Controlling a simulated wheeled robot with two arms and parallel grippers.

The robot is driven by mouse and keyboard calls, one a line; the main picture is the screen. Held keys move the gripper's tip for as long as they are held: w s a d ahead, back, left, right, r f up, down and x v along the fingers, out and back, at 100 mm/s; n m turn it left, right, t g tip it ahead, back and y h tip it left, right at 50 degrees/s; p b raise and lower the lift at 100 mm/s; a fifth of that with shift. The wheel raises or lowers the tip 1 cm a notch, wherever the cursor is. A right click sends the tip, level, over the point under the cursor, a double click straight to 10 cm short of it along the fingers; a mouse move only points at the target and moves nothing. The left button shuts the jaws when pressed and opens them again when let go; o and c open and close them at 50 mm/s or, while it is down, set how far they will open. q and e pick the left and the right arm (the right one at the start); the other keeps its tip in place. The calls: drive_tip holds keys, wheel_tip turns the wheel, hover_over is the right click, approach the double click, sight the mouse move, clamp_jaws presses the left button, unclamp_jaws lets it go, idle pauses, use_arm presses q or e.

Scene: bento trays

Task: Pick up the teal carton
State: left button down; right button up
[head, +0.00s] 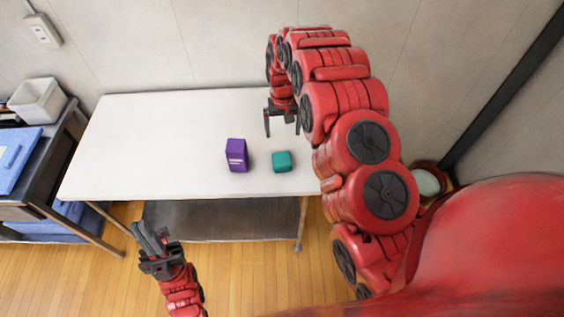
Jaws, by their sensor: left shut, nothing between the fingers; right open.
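A small teal carton (282,162) sits on the white table (150,140), near its front right part. A taller purple carton (236,155) stands on the table just to its left, with a gap between them. My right gripper (282,130) is open and empty with its fingers pointing down, on the far side of the teal carton and apart from it. My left gripper (148,238) is shut and empty, off the front edge of the table at the lower left.
A dark side table (45,178) at the left holds a blue tray (12,160) and a white bin (38,102). A dark lower shelf (220,220) shows under the white table. The table's left half is clear. A wall stands behind.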

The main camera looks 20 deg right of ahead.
sight(282, 159)
wheel_tip(282, 159, down, 12)
drive_tip(key=b, duration=1.2)
drive_tip(key=shift+w+f, duration=0.1)
drive_tip(key=shift+f, duration=0.15)
drive_tip(key=shift+f+p, duration=0.3)
drive_tip(key=shift+p, duration=0.45)
wheel_tip(282, 159, down, 3)
drive_tip(key=shift+w+a+f+p, duration=0.1)
drive_tip(key=shift+p, duration=0.75)
drive_tip(key=shift+f, duration=0.55)
drive_tip(key=c, duration=1.2)
drive_tip(key=shift+w+r, duration=0.1)
